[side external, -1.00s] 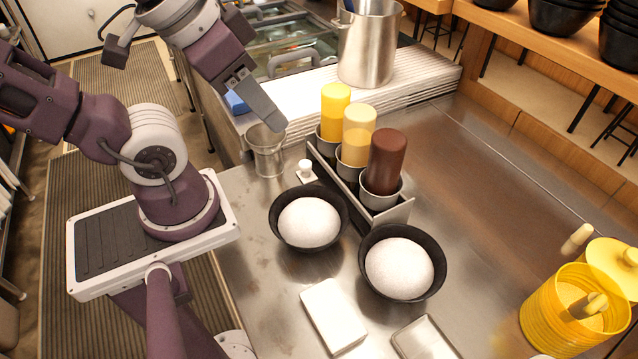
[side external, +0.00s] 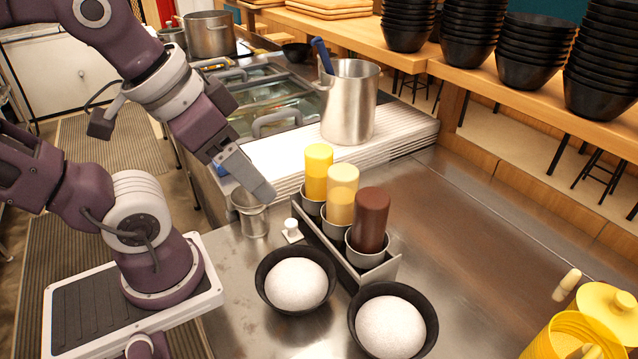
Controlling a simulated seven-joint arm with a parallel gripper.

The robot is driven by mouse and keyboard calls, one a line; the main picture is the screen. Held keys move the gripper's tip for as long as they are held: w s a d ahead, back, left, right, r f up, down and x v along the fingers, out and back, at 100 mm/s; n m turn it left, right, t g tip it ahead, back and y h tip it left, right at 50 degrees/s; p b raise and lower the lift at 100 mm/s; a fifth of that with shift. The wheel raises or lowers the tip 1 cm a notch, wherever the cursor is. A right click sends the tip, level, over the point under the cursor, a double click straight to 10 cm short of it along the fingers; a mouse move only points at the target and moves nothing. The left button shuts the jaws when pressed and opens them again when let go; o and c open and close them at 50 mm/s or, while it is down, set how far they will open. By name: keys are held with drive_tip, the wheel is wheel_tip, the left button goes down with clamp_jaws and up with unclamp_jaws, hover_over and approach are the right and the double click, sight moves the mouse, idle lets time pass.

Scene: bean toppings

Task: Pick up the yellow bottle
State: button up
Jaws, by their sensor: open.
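The yellow bottle (side external: 319,172) stands upright in the far-left cup of a metal rack (side external: 338,258). A pale yellow bottle (side external: 341,196) and a brown bottle (side external: 370,221) stand in the same row, nearer the camera. My gripper (side external: 262,193) is to the left of the yellow bottle, above a small metal cup (side external: 252,216), apart from the bottles and pointing down to the right. It is open and nothing shows in it. One finger hides the other from this side.
Two black bowls of white contents (side external: 268,301) (side external: 360,340) sit in front of the rack. A tall steel pot (side external: 348,105) stands behind on white boards. Stacked black bowls (side external: 605,65) fill the back shelf.

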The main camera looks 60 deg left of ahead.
drive_tip(key=shift+o, duration=1)
wheel_tip(320, 180, up, 5)
drive_tip(key=n+g, duration=0.6)
drive_tip(key=n, duration=1.4)
hover_over(319, 171)
drive_tip(key=w+a, duration=0.2)
drive_tip(key=f, duration=1.9)
drive_tip(key=shift+s+a+f, duration=0.2)
drive_tip(key=shift+s, duration=0.05)
drive_tip(key=c, duration=0.8)
